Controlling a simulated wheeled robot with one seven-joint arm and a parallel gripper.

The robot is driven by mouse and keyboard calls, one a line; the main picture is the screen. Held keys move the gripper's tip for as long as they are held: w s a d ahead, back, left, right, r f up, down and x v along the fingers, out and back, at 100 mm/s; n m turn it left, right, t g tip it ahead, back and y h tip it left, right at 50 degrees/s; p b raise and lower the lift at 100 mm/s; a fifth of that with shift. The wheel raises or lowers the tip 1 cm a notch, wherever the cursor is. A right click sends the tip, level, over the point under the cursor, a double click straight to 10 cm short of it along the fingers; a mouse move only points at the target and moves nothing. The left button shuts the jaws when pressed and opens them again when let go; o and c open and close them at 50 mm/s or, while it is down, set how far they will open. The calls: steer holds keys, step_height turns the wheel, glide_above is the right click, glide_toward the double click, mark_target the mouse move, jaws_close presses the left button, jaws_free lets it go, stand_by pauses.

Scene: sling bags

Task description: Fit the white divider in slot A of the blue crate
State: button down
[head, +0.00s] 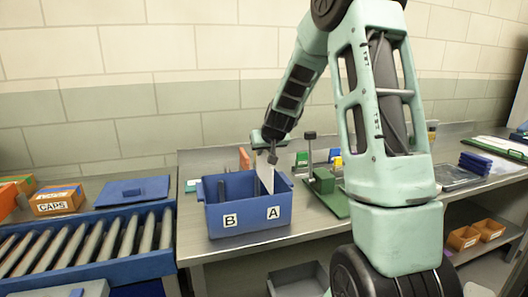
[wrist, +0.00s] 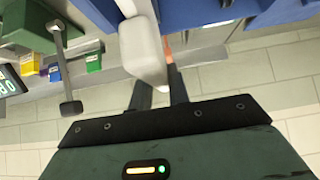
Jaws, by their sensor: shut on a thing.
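The blue crate (head: 248,219) stands on the steel bench, with label B on the left of its front and label A on the right. My gripper (head: 268,153) is above the crate's right half, on the A side, pointing down. It is shut on the white divider (head: 265,168), which hangs below the fingers with its lower part at or inside the crate's opening. I cannot tell whether it sits in a slot. In the wrist view the white divider (wrist: 143,52) extends from between the dark fingers (wrist: 160,92), beside the blue crate (wrist: 205,13).
A green fixture with an upright knobbed lever (head: 310,136) stands close to the right of the crate. Small coloured boxes (head: 336,158) are behind it. A roller conveyor (head: 90,246) and a CAPS box (head: 58,202) lie left. Blue trays (head: 475,163) are far right.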

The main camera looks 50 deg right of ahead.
mark_target(264, 179)
steer(key=shift+f+b, duration=5.45)
steer(key=shift+f, duration=0.15)
steer(key=c, duration=1.3)
jaws_free()
steer(key=shift+o, duration=0.2)
steer(key=shift+r, duration=0.1)
steer(key=p+v, duration=0.2)
steer(key=v, duration=1.5)
steer(key=shift+s+r, duration=0.15)
